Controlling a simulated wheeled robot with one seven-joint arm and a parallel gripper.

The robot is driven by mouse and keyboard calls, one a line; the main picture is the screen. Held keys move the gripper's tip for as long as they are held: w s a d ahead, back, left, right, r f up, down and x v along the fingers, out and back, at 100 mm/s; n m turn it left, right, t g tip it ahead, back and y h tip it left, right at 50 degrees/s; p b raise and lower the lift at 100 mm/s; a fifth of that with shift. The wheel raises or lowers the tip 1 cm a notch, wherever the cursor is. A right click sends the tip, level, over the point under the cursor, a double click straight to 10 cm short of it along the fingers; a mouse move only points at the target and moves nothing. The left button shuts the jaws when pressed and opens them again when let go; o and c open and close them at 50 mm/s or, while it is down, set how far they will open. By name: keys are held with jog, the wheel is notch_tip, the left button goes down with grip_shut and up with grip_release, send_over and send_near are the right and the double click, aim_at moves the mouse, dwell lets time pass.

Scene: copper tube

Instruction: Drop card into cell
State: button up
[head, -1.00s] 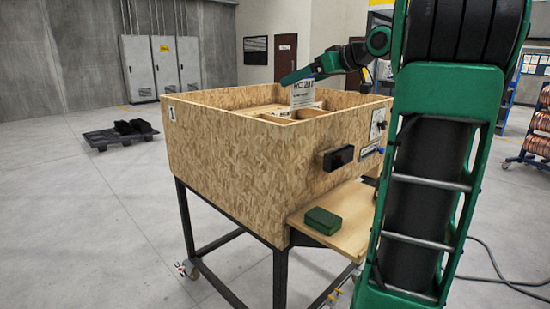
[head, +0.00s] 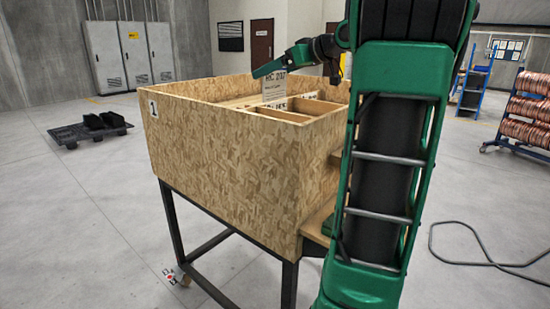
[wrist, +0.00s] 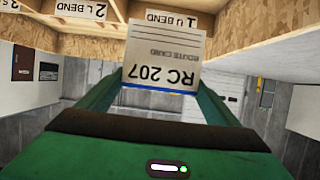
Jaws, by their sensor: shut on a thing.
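A white route card (head: 275,87) marked RC 207 is held upright by my gripper (head: 283,70) above the inside of a wooden box. The card also shows in the wrist view (wrist: 162,58), upside down between my gripper's two green fingers (wrist: 160,90). My gripper is shut on it. The chipboard box (head: 215,148) on a dark metal stand has inner dividers (head: 318,107) that form cells. In the wrist view, labels read "1 U BEND" (wrist: 172,18) and "2 L BEND" (wrist: 82,9). The cell floors are hidden.
A wooden shelf (head: 318,222) juts from the box's right side, mostly behind my arm. A black pallet (head: 90,130) lies on the floor at left. A rack of copper coils (head: 525,115) and a cable (head: 470,255) are at right. Open floor surrounds the stand.

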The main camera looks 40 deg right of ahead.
aim_at(276, 84)
jog(key=shift+f, duration=2.05)
jog(key=o, duration=0.9)
jog(key=shift+s, duration=0.1)
jog(key=v, duration=1)
jog(key=shift+s+d, duration=0.1)
jog(key=shift+s, duration=0.15)
